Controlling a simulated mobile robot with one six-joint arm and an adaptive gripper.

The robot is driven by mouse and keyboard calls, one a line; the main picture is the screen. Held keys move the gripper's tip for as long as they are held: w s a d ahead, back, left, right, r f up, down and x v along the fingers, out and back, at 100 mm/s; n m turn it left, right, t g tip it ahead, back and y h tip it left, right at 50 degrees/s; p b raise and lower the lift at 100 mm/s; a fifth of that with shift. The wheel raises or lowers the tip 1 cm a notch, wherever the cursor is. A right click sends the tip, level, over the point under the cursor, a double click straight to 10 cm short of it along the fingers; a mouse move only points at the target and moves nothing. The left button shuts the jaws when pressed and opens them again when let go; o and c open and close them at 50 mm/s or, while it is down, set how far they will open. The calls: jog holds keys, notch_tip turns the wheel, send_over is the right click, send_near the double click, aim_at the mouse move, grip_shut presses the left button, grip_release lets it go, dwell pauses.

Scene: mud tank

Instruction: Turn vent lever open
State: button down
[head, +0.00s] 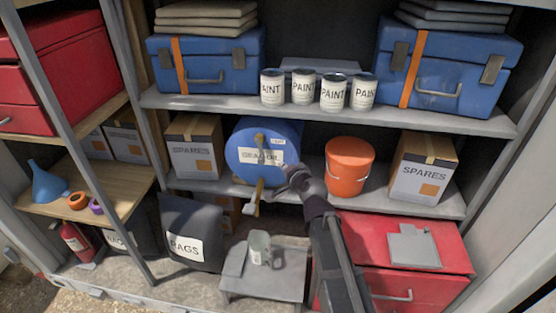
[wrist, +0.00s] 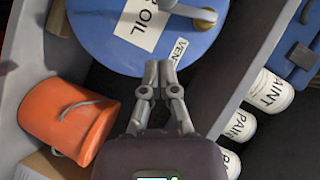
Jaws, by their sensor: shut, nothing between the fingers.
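A blue drum (head: 243,134) lies on the middle shelf with its round end facing out and an oil label on it. In the wrist view the lever (wrist: 191,11) is partly cut off by the top edge, near the VENT label (wrist: 181,48). My gripper (head: 291,172) is at the drum's lower right side in the head view. In the wrist view its fingers (wrist: 160,68) are together and empty, apart from the lever.
A brass tap (head: 257,194) hangs low on the drum's end, above a pale mug (head: 259,246) on a grey stand. An orange bucket (head: 348,168) stands right of my gripper. Paint tins (head: 333,92) stand on the shelf above. Spares boxes (head: 195,148) flank the row.

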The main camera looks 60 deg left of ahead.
jog(key=p+v, duration=0.1)
jog(key=v, duration=0.5)
jog(key=shift+w+f, duration=0.1)
jog(key=shift+f, duration=0.05)
dwell(0.5)
jog(key=w+d+f+t+h, duration=0.1)
jog(key=w+d+f+h, duration=0.2)
jog(key=w+d, duration=0.75)
jog(key=w+d+f+h, duration=0.2)
jog(key=w+d+f, duration=0.35)
jog(key=d, duration=0.75)
jog(key=w+d+f+t+h, duration=0.1)
jog(key=w+d+h, duration=0.2)
jog(key=w+d, duration=0.8)
jog(key=d+f+m+g+h, duration=0.1)
jog(key=d+h, duration=0.1)
jog(key=d, duration=1.1)
jog(key=s+d+f+m+g+h, duration=0.1)
jog(key=d+f+m+h, duration=0.1)
jog(key=d, duration=1.2)
jog(key=s+d+f+m+h+b, duration=0.1)
jog(key=d+h, duration=0.1)
jog(key=d, duration=1.1)
jog(key=shift+s+d+f+g+h, duration=0.2)
jog(key=shift+d+f+g+h, duration=0.1)
jog(key=shift+d+f+g, duration=0.1)
